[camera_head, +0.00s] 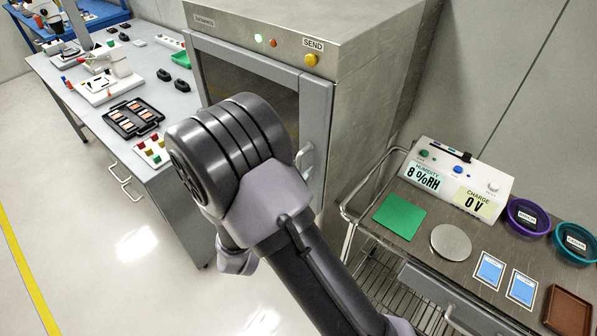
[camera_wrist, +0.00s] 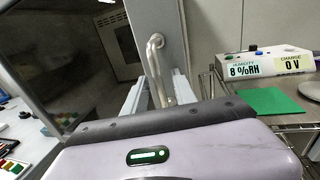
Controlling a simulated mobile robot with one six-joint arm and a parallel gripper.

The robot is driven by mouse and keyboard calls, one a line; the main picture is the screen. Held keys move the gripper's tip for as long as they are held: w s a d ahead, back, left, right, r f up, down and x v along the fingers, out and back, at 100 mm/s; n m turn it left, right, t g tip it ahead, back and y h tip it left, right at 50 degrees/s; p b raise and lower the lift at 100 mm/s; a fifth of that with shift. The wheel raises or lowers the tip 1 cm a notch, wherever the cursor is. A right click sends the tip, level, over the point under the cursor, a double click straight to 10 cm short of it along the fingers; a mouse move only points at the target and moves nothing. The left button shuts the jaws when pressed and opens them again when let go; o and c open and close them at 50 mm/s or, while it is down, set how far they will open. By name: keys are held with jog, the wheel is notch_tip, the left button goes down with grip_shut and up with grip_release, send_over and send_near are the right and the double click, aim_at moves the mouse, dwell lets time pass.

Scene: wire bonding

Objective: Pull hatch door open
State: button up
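The hatch door (camera_head: 315,120) is on the front of a steel cabinet (camera_head: 375,75), with a grey frame around a dark window. It looks shut. Its bar handle (camera_head: 304,156) shows just right of my arm, partly hidden by it. In the wrist view the handle (camera_wrist: 155,62) stands upright on the door frame (camera_wrist: 157,18). My gripper (camera_wrist: 160,92) has its two pale fingers apart, one on each side of the handle's lower part. I cannot tell whether they touch it. In the head view my arm hides the fingers.
A steel cart (camera_head: 403,207) stands right of the cabinet, carrying a meter box (camera_head: 455,180), a green mat (camera_head: 399,216) and small dishes. A workbench (camera_head: 170,95) with trays and tools is at left. The floor (camera_head: 120,245) in front is clear.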

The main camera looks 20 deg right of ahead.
jog(key=shift+w+d, duration=0.1)
grip_shut()
dwell(1.4)
